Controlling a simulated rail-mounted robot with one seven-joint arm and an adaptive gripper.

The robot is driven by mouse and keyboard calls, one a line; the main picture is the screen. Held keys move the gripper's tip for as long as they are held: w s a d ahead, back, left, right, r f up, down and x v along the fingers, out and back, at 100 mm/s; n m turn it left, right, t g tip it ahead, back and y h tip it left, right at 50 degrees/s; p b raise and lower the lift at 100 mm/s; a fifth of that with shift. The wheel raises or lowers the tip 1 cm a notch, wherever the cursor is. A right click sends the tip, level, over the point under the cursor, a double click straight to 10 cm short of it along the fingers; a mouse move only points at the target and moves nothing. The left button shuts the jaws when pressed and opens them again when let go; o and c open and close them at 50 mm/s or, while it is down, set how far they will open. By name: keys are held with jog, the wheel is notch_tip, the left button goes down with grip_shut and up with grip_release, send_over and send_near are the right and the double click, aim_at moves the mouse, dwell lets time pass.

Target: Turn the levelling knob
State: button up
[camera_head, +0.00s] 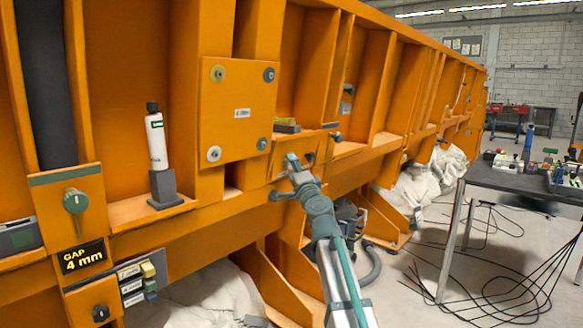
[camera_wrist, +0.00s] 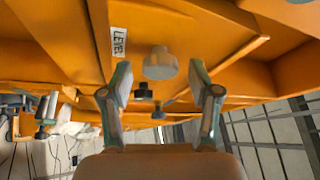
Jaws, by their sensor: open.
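The levelling knob is a round, light grey knob (camera_wrist: 160,63) on the orange wall, beside a white label reading LEVEL (camera_wrist: 119,41). In the wrist view it shows beyond and between the two fingertips of my gripper (camera_wrist: 156,82). The fingers are spread apart, with empty space between them, and I see no contact with the knob. In the head view my gripper (camera_head: 285,178) is at the orange wall near the middle of the picture. There I cannot make out the levelling knob, which seems to be hidden by the gripper.
A square plate with several round knobs (camera_head: 238,108) is left of my gripper. Small dark fittings (camera_wrist: 143,91) lie past the knob. A cluttered table (camera_head: 500,180) stands right.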

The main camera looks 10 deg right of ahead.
jog(key=v, duration=1.1)
jog(key=shift+w, duration=0.1)
